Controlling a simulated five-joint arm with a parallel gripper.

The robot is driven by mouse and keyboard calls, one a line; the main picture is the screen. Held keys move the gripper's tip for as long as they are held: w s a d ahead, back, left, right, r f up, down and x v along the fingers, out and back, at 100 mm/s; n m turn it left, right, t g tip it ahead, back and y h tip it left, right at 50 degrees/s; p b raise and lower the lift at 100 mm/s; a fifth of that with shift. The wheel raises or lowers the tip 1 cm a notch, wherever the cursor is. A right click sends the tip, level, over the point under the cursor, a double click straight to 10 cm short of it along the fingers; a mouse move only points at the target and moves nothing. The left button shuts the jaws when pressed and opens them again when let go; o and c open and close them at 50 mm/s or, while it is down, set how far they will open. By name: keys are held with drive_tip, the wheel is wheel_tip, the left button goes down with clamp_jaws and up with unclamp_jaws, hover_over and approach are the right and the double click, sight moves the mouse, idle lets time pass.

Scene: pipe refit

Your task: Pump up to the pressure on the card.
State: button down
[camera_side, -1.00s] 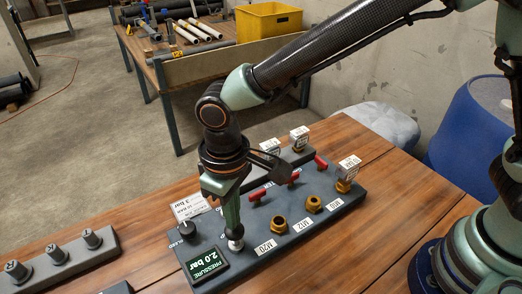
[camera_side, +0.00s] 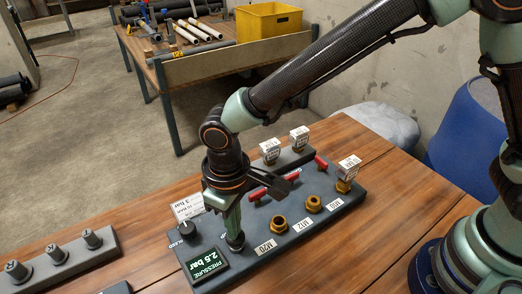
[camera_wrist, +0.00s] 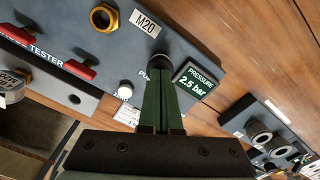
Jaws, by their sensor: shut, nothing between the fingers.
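The grey tester panel (camera_side: 300,233) lies on the wooden bench. Its pressure display (camera_side: 207,263) reads 2.5 bar, and the wrist view shows the same reading on the display (camera_wrist: 194,83). The card (camera_side: 187,206) stands at the panel's back left edge and reads 3 bar. My gripper (camera_side: 235,240) is shut and empty, pointing down with its tips on the pump button, beside the display. In the wrist view the fingertips (camera_wrist: 158,66) cover most of the button and its label. The bleed knob (camera_side: 187,229) stands left of my gripper.
Brass ports (camera_side: 279,224) and red valve handles (camera_side: 288,178) are on the panel to the right. White tagged fittings (camera_side: 348,168) stand behind. A grey rack with several plugs (camera_side: 55,258) lies at the left. Bare bench (camera_side: 370,250) is in front on the right.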

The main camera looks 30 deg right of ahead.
drive_tip(key=shift+r, duration=1.6)
drive_tip(key=shift+f, duration=0.2)
drive_tip(key=shift+f, duration=1.45)
drive_tip(key=shift+r, duration=1.65)
wheel_tip(320, 180, up, 5)
